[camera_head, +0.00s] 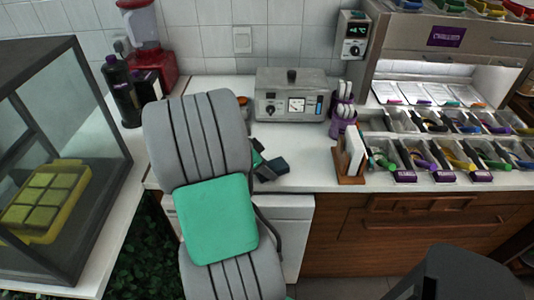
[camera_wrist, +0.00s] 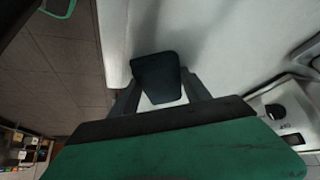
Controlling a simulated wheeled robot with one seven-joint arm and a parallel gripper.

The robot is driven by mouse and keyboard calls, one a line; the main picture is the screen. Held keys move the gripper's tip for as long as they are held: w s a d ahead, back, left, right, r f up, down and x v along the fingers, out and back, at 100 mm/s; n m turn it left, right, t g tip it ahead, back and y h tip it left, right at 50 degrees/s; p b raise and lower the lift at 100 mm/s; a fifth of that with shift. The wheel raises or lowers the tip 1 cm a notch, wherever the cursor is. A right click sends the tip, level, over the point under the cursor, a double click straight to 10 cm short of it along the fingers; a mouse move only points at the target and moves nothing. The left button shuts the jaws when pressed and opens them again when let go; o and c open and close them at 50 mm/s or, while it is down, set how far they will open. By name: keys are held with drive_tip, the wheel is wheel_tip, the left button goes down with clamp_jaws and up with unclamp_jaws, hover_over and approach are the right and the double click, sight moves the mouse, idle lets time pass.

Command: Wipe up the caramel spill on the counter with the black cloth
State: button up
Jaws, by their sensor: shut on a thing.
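My gripper (camera_head: 263,171) is over the white counter (camera_head: 305,178), near its front edge, partly hidden behind my grey and green arm. In the wrist view, my gripper (camera_wrist: 160,88) is shut on a dark, flat piece that looks like the black cloth (camera_wrist: 155,66). The cloth sits between the fingertips, over or against the pale counter top; I cannot tell if it touches. In the head view a dark end of it (camera_head: 279,166) shows right of the arm. I see no caramel spill in either view; my arm hides part of the counter.
A steel appliance with a dial (camera_head: 290,97) stands behind my gripper. A purple holder (camera_head: 342,110) and a wooden card stand (camera_head: 350,155) are to its right, then topping bins (camera_head: 450,155). A glass case (camera_head: 60,150) is at left. Counter between gripper and card stand is clear.

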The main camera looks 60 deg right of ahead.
drive_tip(key=shift+s+a, duration=0.2)
drive_tip(key=shift+a, duration=0.25)
drive_tip(key=shift+s+a+r, duration=0.1)
drive_tip(key=shift+a+r, duration=0.05)
drive_tip(key=shift+a, duration=0.1)
drive_tip(key=shift+d+r+p, duration=0.1)
drive_tip(key=shift+r+p, duration=2.25)
drive_tip(key=shift+r, duration=1.5)
